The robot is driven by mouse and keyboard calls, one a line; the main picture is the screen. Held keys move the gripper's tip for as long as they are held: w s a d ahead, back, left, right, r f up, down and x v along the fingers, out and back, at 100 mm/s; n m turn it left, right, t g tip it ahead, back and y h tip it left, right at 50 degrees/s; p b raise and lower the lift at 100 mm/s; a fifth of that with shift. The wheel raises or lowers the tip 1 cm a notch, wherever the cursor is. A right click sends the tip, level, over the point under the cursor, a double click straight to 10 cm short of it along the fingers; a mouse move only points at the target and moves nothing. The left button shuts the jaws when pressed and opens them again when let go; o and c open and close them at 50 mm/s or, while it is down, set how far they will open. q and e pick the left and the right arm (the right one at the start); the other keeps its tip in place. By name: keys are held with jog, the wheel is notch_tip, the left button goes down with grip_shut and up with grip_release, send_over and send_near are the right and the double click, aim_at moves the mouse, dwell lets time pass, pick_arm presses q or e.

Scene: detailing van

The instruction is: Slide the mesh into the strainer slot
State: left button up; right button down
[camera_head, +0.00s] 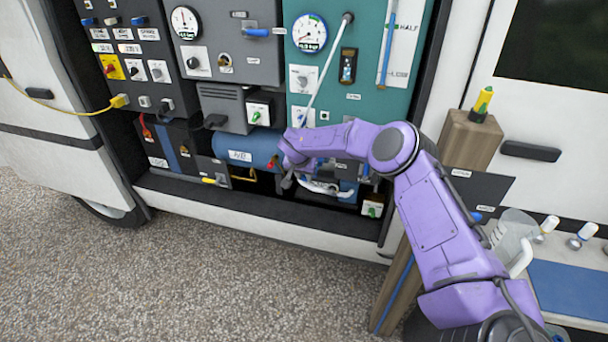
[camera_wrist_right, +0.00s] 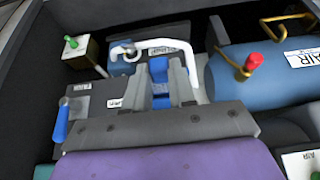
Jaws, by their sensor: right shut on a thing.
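My right gripper (camera_head: 290,182) is low inside the van bay, beside the blue AIR tank (camera_head: 250,150). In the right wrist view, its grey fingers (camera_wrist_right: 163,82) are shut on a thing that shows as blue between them. I cannot tell whether this is the mesh; no mesh surface shows clearly. Just beyond the fingertips is a white curved pipe (camera_wrist_right: 165,46) with a small blue unit (camera_wrist_right: 118,68) at one end. The strainer slot cannot be made out; the gripper hides part of this area. My left gripper is not in view.
The AIR tank (camera_wrist_right: 262,85) has a red knob close beside the fingers. A blue-handled valve (camera_wrist_right: 65,118) and a green-knobbed box (camera_wrist_right: 82,48) stand on the other side. The bay's front sill (camera_head: 260,212) runs below my arm. A clear jug (camera_head: 512,235) stands on the right.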

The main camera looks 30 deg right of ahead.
jog(key=shift+w+d+f+b, duration=0.1)
jog(key=shift+w+d+b, duration=0.6)
jog(key=shift+d, duration=0.2)
dwell(0.5)
jog(key=shift+w+d+b, duration=0.25)
jog(key=shift+w+b, duration=0.05)
jog(key=shift+w+d+b, duration=0.45)
jog(key=shift+d+b, duration=0.1)
jog(key=shift+b, duration=0.15)
jog(key=shift+w+d+b, duration=0.75)
jog(key=shift+d+b, duration=0.1)
jog(key=shift+b, duration=0.85)
jog(key=c, duration=0.9)
grip_release()
jog(key=shift+o, duration=0.2)
jog(key=v, duration=1)
jog(key=shift+r, duration=0.3)
